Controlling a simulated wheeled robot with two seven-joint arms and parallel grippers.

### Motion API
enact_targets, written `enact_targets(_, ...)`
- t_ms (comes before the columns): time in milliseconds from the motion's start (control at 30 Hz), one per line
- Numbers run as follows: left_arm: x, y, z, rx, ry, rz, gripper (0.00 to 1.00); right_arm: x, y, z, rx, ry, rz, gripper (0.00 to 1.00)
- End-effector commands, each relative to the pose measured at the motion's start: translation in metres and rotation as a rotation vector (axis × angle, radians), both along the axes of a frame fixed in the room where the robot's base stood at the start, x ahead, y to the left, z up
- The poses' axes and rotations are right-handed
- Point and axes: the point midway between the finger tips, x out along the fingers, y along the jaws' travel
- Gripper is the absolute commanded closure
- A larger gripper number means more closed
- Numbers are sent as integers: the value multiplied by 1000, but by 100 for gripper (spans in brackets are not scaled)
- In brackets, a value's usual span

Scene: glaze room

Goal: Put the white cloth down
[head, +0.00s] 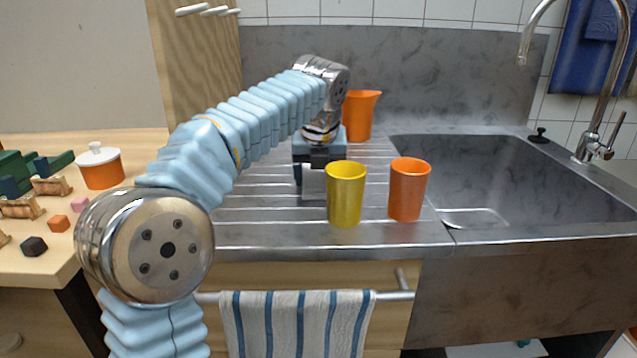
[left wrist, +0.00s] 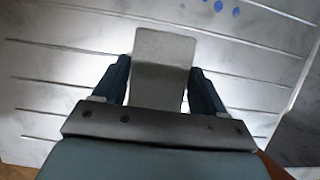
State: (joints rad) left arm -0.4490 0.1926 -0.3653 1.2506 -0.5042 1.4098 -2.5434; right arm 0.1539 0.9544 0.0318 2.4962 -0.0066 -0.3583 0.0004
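The yellow cup hides some of that area, and I cannot tell whether the cloth touches the drainboard. My right gripper is not in view.
A yellow cup (head: 345,195) and an orange cup (head: 408,190) stand upright on the drainboard (head: 260,228). An orange jug (head: 360,115) stands behind. The sink (head: 500,175) is right. A striped towel (head: 297,325) hangs on the front rail. The drainboard's left part looks clear.

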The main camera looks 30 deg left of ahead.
Motion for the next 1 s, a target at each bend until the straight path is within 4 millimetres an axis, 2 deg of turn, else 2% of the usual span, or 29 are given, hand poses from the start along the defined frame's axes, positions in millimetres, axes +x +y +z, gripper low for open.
enact_targets(33, 0, 0, 0, 0, 0, 0, 38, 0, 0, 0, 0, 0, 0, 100)
enact_targets(167, 0, 0, 0, 1, 2, -1, 58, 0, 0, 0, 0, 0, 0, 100)
enact_targets(233, 0, 0, 0, 1, 2, -1, 61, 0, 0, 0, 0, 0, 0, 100)
enact_targets(267, 0, 0, 0, 1, 2, -1, 66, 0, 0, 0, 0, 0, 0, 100)
enact_targets(567, 0, 0, 7, 0, 1, 0, 66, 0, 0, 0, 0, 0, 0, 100)
enact_targets(667, 1, 0, 20, 0, -2, 2, 66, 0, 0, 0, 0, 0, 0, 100)
enact_targets(900, 2, 0, 68, 1, -3, 2, 66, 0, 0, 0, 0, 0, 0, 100)
enact_targets(1000, 1, 0, 82, 0, -2, 2, 66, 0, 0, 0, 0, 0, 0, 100)
